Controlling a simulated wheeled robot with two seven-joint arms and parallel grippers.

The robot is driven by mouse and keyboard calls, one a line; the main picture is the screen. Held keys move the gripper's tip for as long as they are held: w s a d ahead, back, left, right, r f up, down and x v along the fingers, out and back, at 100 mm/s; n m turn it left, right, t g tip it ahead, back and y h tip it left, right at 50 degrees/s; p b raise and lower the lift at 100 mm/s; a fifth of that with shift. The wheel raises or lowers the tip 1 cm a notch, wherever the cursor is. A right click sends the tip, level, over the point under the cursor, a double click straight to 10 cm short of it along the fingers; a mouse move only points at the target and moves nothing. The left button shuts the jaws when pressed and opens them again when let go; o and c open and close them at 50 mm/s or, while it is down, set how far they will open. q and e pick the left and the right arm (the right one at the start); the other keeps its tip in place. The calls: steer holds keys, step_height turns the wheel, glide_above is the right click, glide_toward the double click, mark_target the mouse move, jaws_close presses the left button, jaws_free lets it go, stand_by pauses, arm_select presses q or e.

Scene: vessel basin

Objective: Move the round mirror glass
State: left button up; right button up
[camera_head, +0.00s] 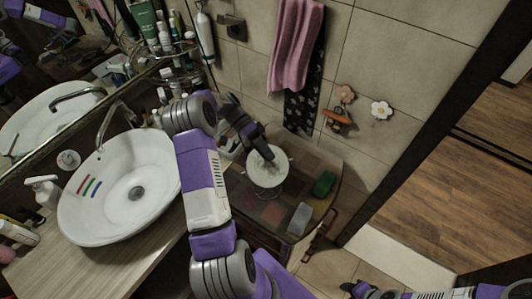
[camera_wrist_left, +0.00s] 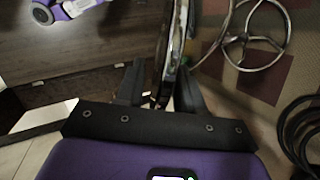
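The round mirror glass (camera_head: 268,166) stands over the small cabinet top, with a thin chrome ring stand visible below it. In the left wrist view the mirror (camera_wrist_left: 176,45) is seen nearly edge-on, reaching down between my fingers. My left gripper (camera_head: 258,143) is at its upper edge. Its fingers (camera_wrist_left: 160,88) are apart on either side of the rim, with a visible gap on the left finger's side; the right finger overlaps the rim. My right gripper (camera_head: 360,289) is low at the bottom edge, far from the mirror, its fingers unclear.
The cabinet top (camera_head: 310,165) also holds a green block (camera_head: 324,183) and a grey block (camera_head: 299,219). A white basin (camera_head: 120,190) is left. A pink towel (camera_head: 294,45) hangs on the wall behind. The chrome ring stand (camera_wrist_left: 254,38) shows beside the mirror.

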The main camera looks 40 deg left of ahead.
arm_select(q)
steer(key=b+v, duration=0.1)
steer(key=v, duration=0.6)
steer(key=shift+a, duration=0.3)
steer(key=shift+d+r, duration=0.1)
steer(key=shift+r, duration=0.05)
stand_by(0.4)
